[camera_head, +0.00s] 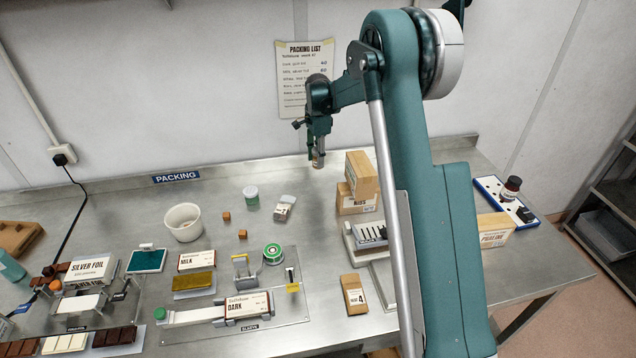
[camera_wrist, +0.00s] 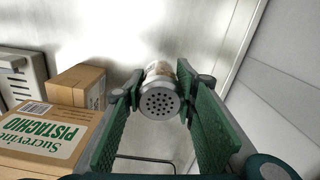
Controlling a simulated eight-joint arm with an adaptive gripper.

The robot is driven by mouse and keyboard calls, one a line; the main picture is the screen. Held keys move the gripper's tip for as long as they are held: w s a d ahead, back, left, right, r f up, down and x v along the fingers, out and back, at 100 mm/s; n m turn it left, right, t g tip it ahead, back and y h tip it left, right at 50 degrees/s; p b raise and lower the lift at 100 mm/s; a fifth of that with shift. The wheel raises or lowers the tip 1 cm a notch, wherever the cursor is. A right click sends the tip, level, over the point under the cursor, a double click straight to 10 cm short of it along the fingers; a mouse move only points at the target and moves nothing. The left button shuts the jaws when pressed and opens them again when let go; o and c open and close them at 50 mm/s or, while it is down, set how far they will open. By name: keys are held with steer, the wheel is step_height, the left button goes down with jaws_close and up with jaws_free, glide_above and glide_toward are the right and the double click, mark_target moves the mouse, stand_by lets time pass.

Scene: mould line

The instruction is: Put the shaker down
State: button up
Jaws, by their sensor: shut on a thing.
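The shaker (camera_wrist: 160,95) is a small cylinder with a grey perforated cap and a paler, printed body. In the wrist view it sits between the two green finger pads of my gripper (camera_wrist: 168,105), with its holed cap towards the camera. In the head view my gripper (camera_head: 317,148) points down near the wall with the shaker (camera_head: 318,161) at its fingertips, behind the tabletop objects. It appears held above the steel table (camera_head: 260,170); the exact gap beneath it is hard to tell.
Stacked cardboard boxes (camera_head: 360,175) stand just right of my gripper; a pistachio box (camera_wrist: 45,130) is close in the wrist view.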

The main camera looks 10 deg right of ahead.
steer(key=shift+f, duration=2.95)
steer(key=shift+f, duration=0.1)
steer(key=shift+f, duration=1.75)
steer(key=shift+f, duration=0.2)
steer(key=o, duration=0.9)
steer(key=shift+r, duration=0.25)
step_height(320, 180, up, 12)
steer(key=shift+f, duration=0.1)
